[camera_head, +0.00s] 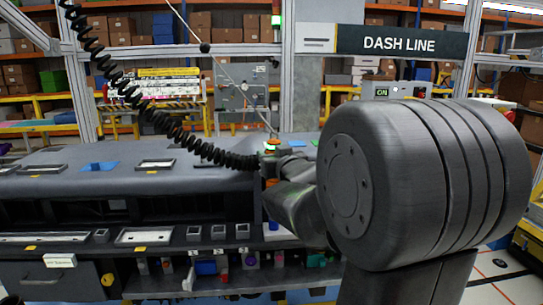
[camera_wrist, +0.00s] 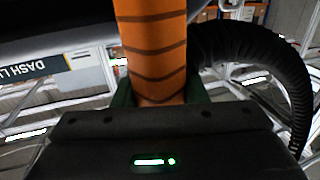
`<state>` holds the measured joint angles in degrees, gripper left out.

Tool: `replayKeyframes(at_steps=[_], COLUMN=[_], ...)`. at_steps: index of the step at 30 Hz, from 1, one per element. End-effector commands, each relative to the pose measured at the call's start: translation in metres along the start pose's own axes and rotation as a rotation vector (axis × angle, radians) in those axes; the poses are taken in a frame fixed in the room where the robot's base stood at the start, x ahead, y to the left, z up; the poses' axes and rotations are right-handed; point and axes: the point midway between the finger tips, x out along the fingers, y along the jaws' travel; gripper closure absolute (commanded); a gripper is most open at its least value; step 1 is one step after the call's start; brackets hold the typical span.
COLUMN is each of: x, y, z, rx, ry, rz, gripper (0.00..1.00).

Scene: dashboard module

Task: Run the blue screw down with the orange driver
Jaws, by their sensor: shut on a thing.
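The orange driver (camera_wrist: 150,50) with dark bands stands between the green-sided fingers of my gripper (camera_wrist: 160,95) in the wrist view. The gripper is shut on it. In the head view a small orange part of the driver (camera_head: 272,142) shows at the end of the black coiled hose, beyond my arm. My arm hides most of the gripper there. The driver's tip is out of sight in both views. I cannot make out the blue screw; blue patches (camera_head: 98,166) lie on the grey dashboard module (camera_head: 60,183), too small to identify.
A black coiled hose (camera_head: 150,110) hangs from the upper left to the driver; it also curves down the right of the wrist view (camera_wrist: 265,70). A lower shelf (camera_head: 150,287) holds several small parts. A grey frame post (camera_head: 300,80) stands behind the bench.

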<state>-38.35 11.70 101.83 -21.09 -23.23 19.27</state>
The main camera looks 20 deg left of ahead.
Motion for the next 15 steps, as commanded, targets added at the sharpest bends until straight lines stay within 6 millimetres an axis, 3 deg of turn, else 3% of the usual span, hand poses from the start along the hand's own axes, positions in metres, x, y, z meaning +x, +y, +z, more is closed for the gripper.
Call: replayKeyframes(at_steps=[15], x=[-0.001], y=[0.001], z=[-0.026], rx=[0.002], ry=[-0.003], rz=[0.002], gripper=[1.0])
